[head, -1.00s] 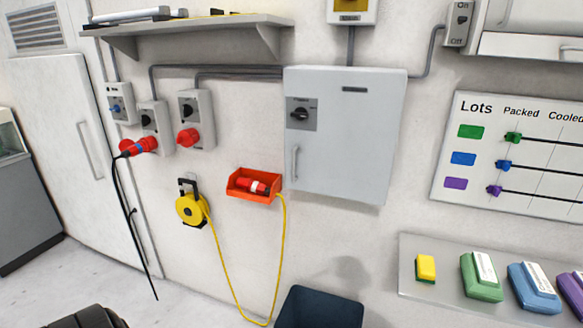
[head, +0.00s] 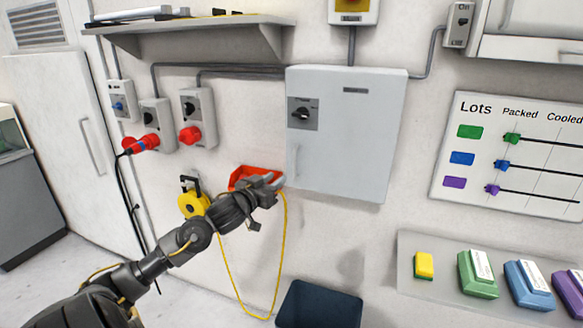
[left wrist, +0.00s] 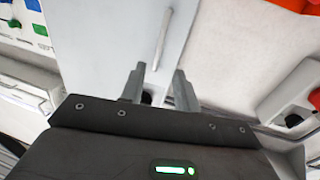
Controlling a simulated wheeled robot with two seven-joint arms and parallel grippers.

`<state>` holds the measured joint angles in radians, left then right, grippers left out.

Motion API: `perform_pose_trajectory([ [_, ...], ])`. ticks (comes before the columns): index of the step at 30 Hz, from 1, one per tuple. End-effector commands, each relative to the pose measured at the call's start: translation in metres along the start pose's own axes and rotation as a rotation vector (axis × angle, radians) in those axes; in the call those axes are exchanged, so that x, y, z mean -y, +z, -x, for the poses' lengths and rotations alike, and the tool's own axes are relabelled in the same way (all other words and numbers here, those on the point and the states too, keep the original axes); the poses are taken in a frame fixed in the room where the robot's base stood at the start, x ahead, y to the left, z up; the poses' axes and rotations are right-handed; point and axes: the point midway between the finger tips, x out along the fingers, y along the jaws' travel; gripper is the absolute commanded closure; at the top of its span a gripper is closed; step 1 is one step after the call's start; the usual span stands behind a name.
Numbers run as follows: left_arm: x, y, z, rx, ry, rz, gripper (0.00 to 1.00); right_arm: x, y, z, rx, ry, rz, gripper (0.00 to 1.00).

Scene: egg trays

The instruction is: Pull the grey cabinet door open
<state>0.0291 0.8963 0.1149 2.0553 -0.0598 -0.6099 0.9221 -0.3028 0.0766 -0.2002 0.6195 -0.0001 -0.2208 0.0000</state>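The grey cabinet (head: 355,140) hangs on the wall in the head view, its door closed flush. Its upright bar handle (head: 296,160) sits low on the door's left side, below a black rotary switch (head: 302,113). My left gripper (head: 274,180) is left of and below the handle, in front of the red wall bin. In the left wrist view, its two fingers (left wrist: 160,75) stand apart with nothing held between them. The handle (left wrist: 163,38) shows beyond the fingertips, apart from them, on the pale door (left wrist: 95,40). My right gripper is in neither view.
Red plugs and switch boxes (head: 196,110) are on the wall at left. A dark bin (head: 318,305) stands below. The wall right of the cabinet is free up to the lots board (head: 520,140).

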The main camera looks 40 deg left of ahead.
Motion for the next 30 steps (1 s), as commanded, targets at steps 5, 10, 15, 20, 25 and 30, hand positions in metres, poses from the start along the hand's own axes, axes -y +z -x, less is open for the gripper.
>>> perform_pose_trajectory([
  [5, 0.000, -0.004, -0.029, -0.001, -0.002, 0.003, 0.68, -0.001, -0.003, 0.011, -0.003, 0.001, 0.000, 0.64],
  [10, 0.001, -0.004, -0.061, -0.001, -0.003, 0.003, 0.68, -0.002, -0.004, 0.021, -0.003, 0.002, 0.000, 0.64],
  [15, 0.000, -0.002, -0.086, 0.000, -0.002, 0.001, 0.68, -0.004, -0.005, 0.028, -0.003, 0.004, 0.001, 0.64],
  [20, 0.000, -0.001, -0.098, 0.001, 0.000, -0.001, 0.68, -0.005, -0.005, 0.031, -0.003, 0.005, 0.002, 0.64],
  [25, 0.000, 0.000, -0.101, 0.001, -0.001, -0.001, 0.68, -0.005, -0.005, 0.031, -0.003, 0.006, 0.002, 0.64],
  [30, 0.000, 0.001, -0.101, 0.001, 0.000, -0.001, 0.70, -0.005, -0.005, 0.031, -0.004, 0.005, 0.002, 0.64],
])
